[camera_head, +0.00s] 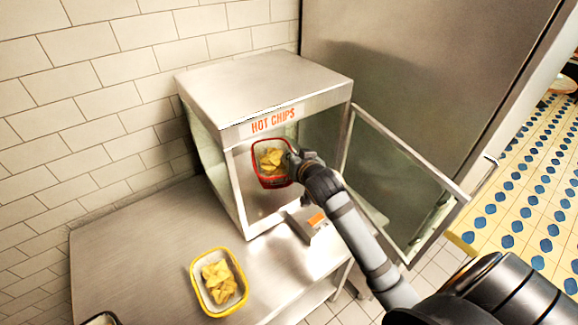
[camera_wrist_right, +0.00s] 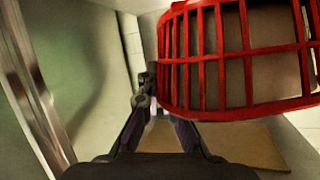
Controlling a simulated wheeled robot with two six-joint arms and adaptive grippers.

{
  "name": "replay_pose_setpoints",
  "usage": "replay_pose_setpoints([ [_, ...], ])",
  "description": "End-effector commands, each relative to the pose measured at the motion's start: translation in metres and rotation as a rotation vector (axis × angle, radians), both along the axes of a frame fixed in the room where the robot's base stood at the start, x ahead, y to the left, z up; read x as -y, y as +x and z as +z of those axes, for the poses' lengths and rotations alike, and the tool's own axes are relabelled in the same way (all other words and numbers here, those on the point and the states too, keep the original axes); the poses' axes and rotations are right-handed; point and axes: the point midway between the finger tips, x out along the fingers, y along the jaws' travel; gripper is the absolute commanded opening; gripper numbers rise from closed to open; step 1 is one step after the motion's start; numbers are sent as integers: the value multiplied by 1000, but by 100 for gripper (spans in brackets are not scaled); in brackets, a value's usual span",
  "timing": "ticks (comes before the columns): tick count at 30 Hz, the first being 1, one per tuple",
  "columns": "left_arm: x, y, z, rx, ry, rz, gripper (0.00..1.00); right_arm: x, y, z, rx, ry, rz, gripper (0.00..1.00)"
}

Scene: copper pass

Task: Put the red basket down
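The red basket (camera_head: 256,170), with yellow chips in it, is inside the steel hot chips cabinet (camera_head: 270,85). Its open wire side (camera_wrist_right: 210,60) fills the upper right of the right wrist view. My right gripper (camera_head: 297,160) reaches in through the open front to the basket's right edge. In the wrist view its fingers (camera_wrist_right: 158,112) close at the basket's near edge, one finger partly hidden behind the wires. The basket looks raised above the cabinet floor, but its underside is partly hidden. My left gripper is not in view.
The cabinet's glass door (camera_head: 395,180) stands open to the right, beside my right arm. A yellow basket of chips (camera_head: 242,290) sits on the steel counter (camera_head: 140,255). A grey item with an orange patch (camera_head: 315,222) lies before the cabinet. The counter's left is mostly clear.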

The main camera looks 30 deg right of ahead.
Motion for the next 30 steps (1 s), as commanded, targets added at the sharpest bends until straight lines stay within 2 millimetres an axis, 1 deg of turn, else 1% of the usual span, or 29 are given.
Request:
replay_pose_setpoints([
  [1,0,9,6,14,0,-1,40,4,10,-8,-4,1,-1,0],
  [4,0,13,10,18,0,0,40,10,26,-29,-2,1,-1,0],
  [6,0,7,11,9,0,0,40,13,34,-41,-1,0,-1,0],
  [9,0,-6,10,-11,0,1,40,16,41,-50,2,0,0,0],
  [12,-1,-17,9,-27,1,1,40,17,44,-54,2,0,1,0],
  [14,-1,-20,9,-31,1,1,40,17,44,-55,2,0,1,0],
  [16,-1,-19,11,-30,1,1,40,19,49,-62,0,0,0,0],
  [18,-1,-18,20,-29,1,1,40,18,47,-73,-3,3,0,0],
  [21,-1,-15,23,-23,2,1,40,18,47,-86,-1,2,1,0],
  [27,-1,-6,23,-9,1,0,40,18,48,-91,2,0,1,0],
  [30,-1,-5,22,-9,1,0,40,18,48,-91,2,0,1,0],
])
